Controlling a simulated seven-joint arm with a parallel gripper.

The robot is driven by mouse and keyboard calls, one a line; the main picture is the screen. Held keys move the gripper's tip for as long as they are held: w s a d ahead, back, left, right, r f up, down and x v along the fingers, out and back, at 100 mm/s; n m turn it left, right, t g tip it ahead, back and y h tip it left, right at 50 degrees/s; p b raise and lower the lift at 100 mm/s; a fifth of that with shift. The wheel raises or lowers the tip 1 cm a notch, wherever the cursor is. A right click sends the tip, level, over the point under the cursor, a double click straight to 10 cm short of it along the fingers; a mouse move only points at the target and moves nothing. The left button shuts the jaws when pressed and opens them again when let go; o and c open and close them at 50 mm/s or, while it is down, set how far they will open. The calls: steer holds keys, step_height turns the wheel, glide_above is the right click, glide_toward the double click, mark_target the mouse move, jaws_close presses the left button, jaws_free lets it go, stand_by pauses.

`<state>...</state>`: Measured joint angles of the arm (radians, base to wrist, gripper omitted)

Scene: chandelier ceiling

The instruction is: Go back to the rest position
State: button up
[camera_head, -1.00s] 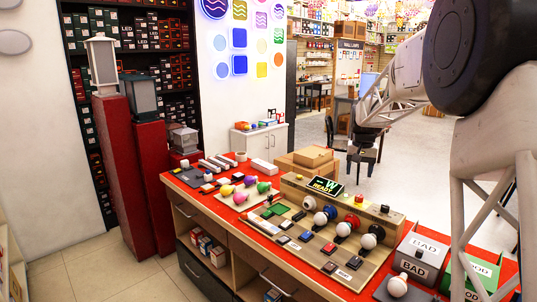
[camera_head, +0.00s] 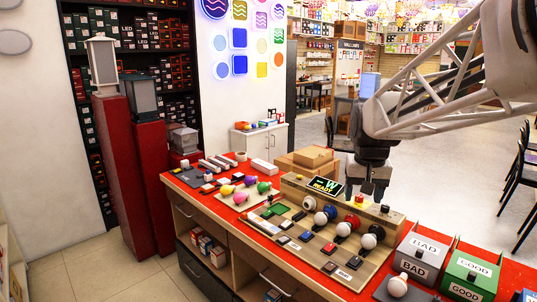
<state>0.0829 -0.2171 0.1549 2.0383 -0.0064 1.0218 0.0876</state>
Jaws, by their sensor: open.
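My gripper (camera_head: 368,190) hangs pointing down, open and with nothing seen between its fingers. In the head view it shows just behind or over the back edge of the wooden test board (camera_head: 310,262), above the row of round bulbs. I cannot tell its exact height. My arm reaches in from the upper right, and its white lattice link spans above the gripper.
The red-topped counter (camera_head: 205,207) holds coloured bulbs (camera_head: 238,188), a lit READY display (camera_head: 325,186), a BAD box (camera_head: 420,256) and a GOOD box (camera_head: 470,272). A white bulb (camera_head: 397,285) stands before the BAD box. Cardboard boxes (camera_head: 308,162) stand behind.

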steer(key=s+a+f, duration=0.1)
steer(key=s+f, duration=0.1)
steer(key=s, duration=0.7)
steer(key=s+a+f+n, duration=0.1)
steer(key=s+a+f, duration=0.1)
steer(key=s, duration=0.7)
steer(key=s+a+f+t, duration=0.1)
steer(key=s+f, duration=0.3)
steer(key=s, duration=0.5)
steer(key=shift+s+a+n, duration=0.2)
steer(key=shift+s+n, duration=0.1)
steer(key=shift+n, duration=0.1)
